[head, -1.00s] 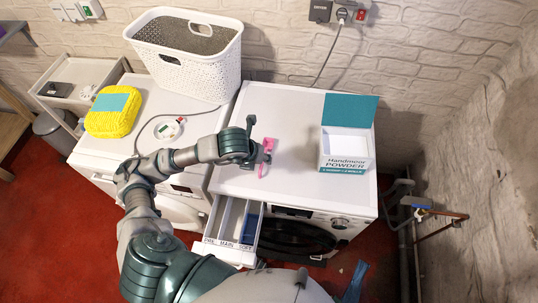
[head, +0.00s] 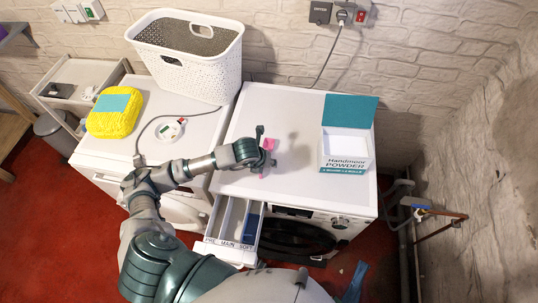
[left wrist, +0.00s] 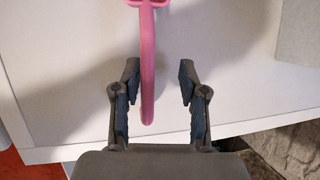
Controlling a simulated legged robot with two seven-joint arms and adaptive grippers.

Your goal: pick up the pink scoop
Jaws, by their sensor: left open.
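The pink scoop (head: 268,144) lies on the white top of the washing machine, left of the powder box. My left gripper (head: 268,160) is over it and hides most of it in the head view. In the left wrist view, the scoop's long pink handle (left wrist: 147,70) runs down between the two open fingers of my left gripper (left wrist: 157,95). The handle is nearer the left finger, and I cannot tell whether they touch. The scoop's bowl is mostly cut off at the top of that view. My right gripper is not in view.
An open "Handmeer Powder" box (head: 345,150) stands to the right on the washing machine top (head: 300,110). The detergent drawer (head: 232,225) is pulled out in front. A white basket (head: 190,75) and a yellow pack (head: 115,115) are on the left machine.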

